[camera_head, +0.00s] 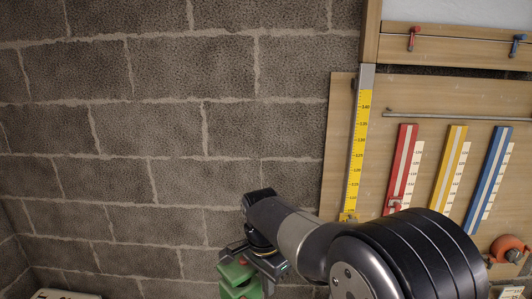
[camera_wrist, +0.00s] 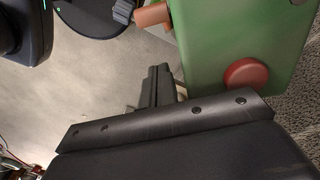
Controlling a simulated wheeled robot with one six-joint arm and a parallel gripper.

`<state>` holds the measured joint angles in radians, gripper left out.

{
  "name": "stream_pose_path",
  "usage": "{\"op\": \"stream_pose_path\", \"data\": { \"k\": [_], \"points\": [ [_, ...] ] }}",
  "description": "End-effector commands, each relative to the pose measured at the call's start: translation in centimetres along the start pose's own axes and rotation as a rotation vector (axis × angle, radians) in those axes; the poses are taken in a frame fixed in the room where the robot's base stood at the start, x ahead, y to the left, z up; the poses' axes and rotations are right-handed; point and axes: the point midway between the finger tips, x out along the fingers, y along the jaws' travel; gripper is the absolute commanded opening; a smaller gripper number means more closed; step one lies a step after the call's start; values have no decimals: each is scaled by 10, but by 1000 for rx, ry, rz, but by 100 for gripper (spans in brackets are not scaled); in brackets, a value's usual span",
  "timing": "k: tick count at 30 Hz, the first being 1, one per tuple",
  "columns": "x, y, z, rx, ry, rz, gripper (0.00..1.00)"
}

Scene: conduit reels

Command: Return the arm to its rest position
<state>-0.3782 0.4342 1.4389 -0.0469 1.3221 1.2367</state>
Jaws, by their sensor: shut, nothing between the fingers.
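My arm reaches across the lower middle of the head view, from the lower right toward the left. My gripper (camera_head: 258,260) is at its far end, close to a green object (camera_head: 238,276) that is partly cut off by the bottom edge. In the wrist view the dark fingers of my gripper (camera_wrist: 158,85) are together with nothing between them. A green box (camera_wrist: 215,50) with a round red knob (camera_wrist: 245,75) and an orange peg (camera_wrist: 154,15) is close beside the fingers. I cannot tell whether they touch it.
A wooden board on the block wall (camera_head: 150,120) carries a yellow measuring scale (camera_head: 356,150) and red (camera_head: 401,165), yellow (camera_head: 450,165) and blue (camera_head: 489,175) strips. A metal rod (camera_head: 450,116) crosses it. An orange round part (camera_head: 508,246) is at lower right.

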Motion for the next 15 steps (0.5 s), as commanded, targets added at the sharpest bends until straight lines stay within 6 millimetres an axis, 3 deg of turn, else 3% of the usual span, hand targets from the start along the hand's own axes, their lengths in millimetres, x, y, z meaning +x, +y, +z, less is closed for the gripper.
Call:
{"op": "stream_pose_path", "data": {
  "k": [15],
  "points": [
    [-4, -4, -16, 23, -115, -67, 0]
  ]
}}
